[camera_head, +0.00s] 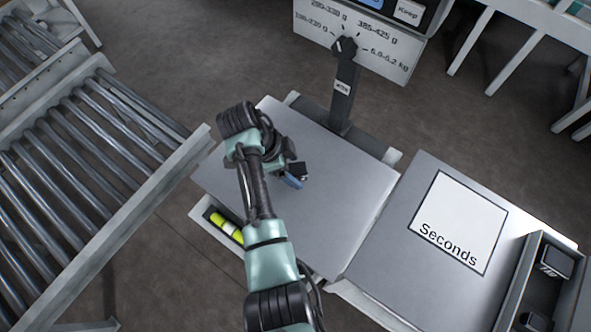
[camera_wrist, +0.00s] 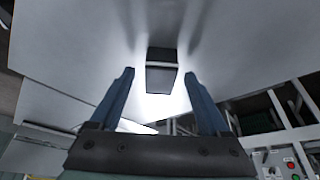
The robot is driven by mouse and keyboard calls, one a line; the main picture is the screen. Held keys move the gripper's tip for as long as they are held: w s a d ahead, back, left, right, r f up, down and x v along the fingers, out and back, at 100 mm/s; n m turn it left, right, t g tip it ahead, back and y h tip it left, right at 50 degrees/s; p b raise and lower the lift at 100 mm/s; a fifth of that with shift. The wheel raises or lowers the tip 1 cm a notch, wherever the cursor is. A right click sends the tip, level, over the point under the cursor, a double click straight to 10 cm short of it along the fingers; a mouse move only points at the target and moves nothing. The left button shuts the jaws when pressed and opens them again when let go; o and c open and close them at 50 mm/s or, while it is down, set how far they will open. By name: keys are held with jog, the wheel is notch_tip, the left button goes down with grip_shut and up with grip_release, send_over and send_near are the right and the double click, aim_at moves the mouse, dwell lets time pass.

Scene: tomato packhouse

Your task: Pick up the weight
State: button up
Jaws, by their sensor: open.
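A small dark block, which looks like the weight (camera_wrist: 162,77), shows in the wrist view near the pale scale plate, in line with the gap between my two blue fingers. My gripper (camera_head: 292,181) is open over the scale plate (camera_head: 345,178) in the head view, with one blue fingertip showing. A dark block (camera_head: 301,168) shows right beside that fingertip, partly hidden by my arm. I see gaps between the block and both fingers in the wrist view. I cannot tell whether it touches the plate.
A post with a dial sign (camera_head: 360,40) stands behind the plate. To the right are a bench with a "Seconds" sheet (camera_head: 462,215) and an open tray (camera_head: 527,265) holding dark blocks. A roller conveyor (camera_head: 80,175) stands left. A yellow-green item (camera_head: 222,224) lies below the plate's front edge.

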grip_shut()
dwell(0.4)
dwell(1.0)
